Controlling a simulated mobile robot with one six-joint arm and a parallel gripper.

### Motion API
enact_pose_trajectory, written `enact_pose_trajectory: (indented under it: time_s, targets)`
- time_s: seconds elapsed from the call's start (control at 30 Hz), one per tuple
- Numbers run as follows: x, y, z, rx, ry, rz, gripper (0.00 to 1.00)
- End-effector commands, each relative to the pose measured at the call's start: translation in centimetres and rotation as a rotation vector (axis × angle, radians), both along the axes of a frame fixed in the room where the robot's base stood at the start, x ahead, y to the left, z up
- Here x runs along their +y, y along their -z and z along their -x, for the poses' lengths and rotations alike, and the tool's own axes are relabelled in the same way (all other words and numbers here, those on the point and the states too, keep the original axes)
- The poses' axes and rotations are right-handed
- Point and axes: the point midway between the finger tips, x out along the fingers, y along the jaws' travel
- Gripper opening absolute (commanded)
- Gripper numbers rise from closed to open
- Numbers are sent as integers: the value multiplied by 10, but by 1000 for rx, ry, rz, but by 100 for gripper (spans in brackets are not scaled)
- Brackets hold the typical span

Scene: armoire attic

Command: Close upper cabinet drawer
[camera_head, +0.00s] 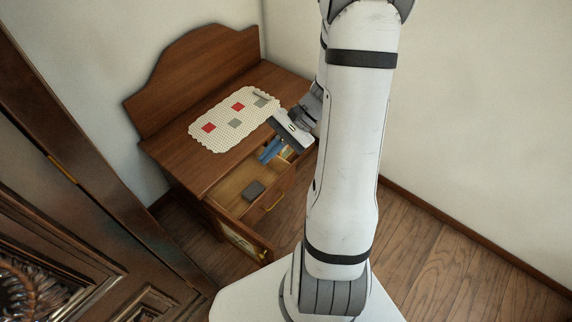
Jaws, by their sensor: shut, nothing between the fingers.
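The wooden cabinet (172,160) stands against the wall at the left. Its upper drawer (232,193) is pulled out, and its inside shows from above. A gold-coloured handle (273,202) is on the drawer front. A dark box (253,190) and a blue thing (268,150) show in or over the drawer. My gripper (290,133) is over the drawer's far right part, near the cabinet top's edge. It is shut and holds nothing. Its fingertips are hard to make out, and I cannot tell whether it touches the drawer.
A pale mat (223,124) with red and grey squares lies on the cabinet top. A dark carved wooden piece (60,235) fills the lower left. A decorated panel (240,240) juts out below the drawer. Bare wood floor (450,265) is at the right.

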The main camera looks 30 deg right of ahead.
Motion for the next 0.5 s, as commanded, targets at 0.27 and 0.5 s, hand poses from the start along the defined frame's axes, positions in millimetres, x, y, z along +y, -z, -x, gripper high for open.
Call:
enact_pose_trajectory:
  time_s: [0.27,0.5]
  targets:
    - [-66,126,-27,104,453,-359,0]
    - [-134,239,-26,117,868,-638,0]
